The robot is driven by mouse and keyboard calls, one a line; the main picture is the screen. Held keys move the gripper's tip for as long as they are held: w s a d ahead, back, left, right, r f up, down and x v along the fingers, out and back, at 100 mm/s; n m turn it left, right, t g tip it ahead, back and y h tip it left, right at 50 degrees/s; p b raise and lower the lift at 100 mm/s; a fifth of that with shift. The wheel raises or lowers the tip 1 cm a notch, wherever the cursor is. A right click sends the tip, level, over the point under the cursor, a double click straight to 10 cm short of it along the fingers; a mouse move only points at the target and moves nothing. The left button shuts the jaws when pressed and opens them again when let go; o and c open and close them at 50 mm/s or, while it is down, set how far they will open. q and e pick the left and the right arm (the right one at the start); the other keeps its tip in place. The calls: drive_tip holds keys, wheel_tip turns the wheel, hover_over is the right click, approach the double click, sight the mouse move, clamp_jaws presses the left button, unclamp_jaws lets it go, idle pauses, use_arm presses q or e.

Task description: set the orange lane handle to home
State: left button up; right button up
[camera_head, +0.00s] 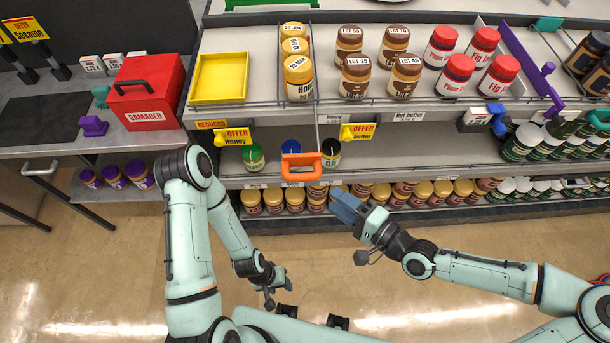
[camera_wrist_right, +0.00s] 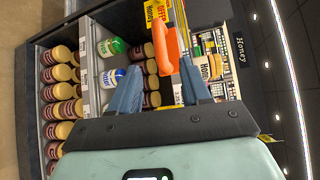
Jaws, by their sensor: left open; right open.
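The orange lane handle (camera_head: 301,167) is a loop-shaped grip hanging at the front of the middle shelf, at the end of thin rods running back beside the honey jars (camera_head: 298,77). It also shows in the right wrist view (camera_wrist_right: 165,45), just beyond and between the fingertips. My right gripper (camera_head: 345,206), with blue fingers, is below and to the right of the handle in the head view, apart from it. Its fingers are spread and empty in the right wrist view (camera_wrist_right: 160,82). My left gripper (camera_head: 279,288) is open and empty, low over the floor.
A yellow tray (camera_head: 219,78) is left of the honey, nut butter jars (camera_head: 355,77) right of it. A red damaged-goods box (camera_head: 146,92) stands left. Price tags line the shelf edge; the floor in front is clear.

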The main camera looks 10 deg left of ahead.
sight(305, 180)
drive_tip(key=b+x, duration=0.1)
drive_tip(key=x, duration=1)
drive_tip(key=shift+a, duration=0.15)
use_arm(q)
drive_tip(key=shift+s+f, duration=0.7)
drive_tip(key=shift+f, duration=0.25)
use_arm(e)
drive_tip(key=shift+w+a+f, duration=0.1)
drive_tip(key=shift+w+a, duration=0.25)
drive_tip(key=shift+a, duration=0.15)
